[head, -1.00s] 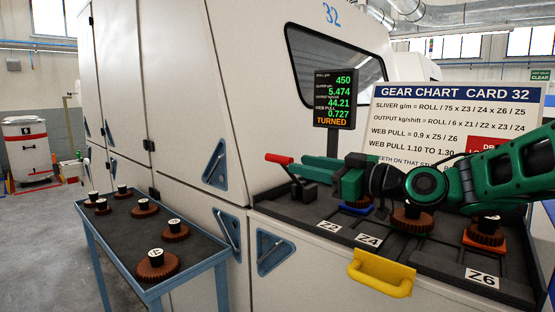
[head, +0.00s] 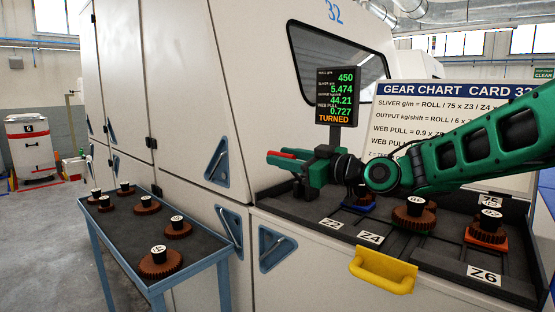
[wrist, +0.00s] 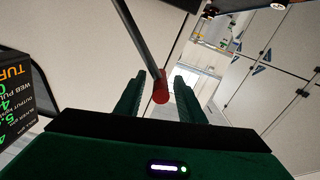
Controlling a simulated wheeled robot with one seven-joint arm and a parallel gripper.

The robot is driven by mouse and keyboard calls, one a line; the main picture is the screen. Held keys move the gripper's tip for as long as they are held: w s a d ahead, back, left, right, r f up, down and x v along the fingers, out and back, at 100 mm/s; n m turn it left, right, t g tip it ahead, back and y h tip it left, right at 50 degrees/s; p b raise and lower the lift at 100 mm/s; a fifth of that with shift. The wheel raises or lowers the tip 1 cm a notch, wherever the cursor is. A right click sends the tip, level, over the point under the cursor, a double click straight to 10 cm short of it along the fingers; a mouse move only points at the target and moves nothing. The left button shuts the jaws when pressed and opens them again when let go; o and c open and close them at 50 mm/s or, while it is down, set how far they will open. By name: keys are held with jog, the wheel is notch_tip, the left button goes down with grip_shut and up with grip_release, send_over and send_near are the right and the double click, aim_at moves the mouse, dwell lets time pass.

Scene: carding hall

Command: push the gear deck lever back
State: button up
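The gear deck lever has a red grip (head: 288,153) and a dark arm, at the left end of the gear deck (head: 330,212). In the head view my green gripper (head: 275,158) reaches left over the lever, and its fingers partly hide the grip. In the wrist view the red grip (wrist: 160,88) stands between the two green fingers of my gripper (wrist: 160,76). Gaps show on both sides of the grip, so the fingers look open around it, not clamped. The lever's base is mostly hidden behind my gripper.
A display (head: 336,97) reading TURNED stands just behind the lever. Dark brown gears (head: 414,215) sit on the deck, with a yellow handle (head: 382,271) at its front. A blue-framed table (head: 206,258) with several gears stands at left. The gear chart (head: 425,110) is behind my arm.

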jog(key=shift+x, duration=1.25)
jog(key=shift+c, duration=0.6)
grip_shut()
jog(key=shift+s, duration=0.1)
